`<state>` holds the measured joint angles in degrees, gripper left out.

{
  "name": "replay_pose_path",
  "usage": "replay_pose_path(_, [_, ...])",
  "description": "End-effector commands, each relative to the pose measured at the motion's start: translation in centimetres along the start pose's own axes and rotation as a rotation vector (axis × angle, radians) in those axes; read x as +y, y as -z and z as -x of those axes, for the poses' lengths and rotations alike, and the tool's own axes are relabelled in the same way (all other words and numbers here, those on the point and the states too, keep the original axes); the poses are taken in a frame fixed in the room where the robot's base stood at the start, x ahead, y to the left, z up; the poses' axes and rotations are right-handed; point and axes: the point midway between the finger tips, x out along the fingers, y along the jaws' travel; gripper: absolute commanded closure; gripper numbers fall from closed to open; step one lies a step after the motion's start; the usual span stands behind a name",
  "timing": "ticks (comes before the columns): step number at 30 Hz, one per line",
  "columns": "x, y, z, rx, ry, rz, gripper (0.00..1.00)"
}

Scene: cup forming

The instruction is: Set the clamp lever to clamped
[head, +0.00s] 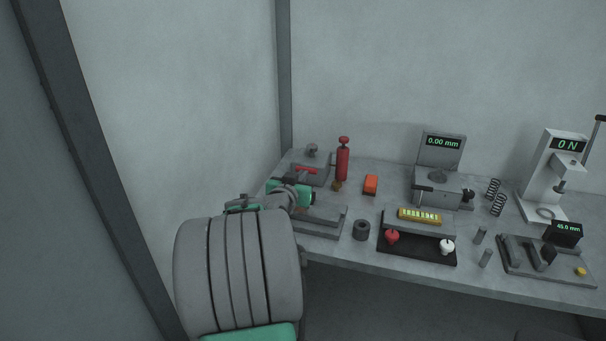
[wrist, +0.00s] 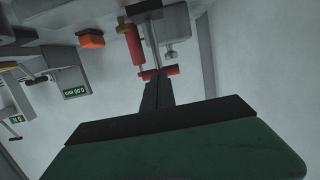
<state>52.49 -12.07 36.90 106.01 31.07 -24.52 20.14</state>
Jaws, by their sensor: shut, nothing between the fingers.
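The clamp is a grey block with a grey knob on top and a red lever (head: 306,170) on its near side, at the table's back left.
A red cylinder (head: 342,164) with a knob stands just right of the clamp. An orange block (head: 371,184) lies further right. The wall is close on the left.

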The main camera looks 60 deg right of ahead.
Motion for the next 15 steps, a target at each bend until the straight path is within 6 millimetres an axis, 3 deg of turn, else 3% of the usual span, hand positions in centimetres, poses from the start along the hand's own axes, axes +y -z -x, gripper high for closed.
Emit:
replay_pose_path(4, [0.0,0.0,-1.2,0.000,0.001,0.001,1.00])
replay_pose_path(15, [0.0,0.1,-1.5,-0.001,0.000,0.000,1.00])
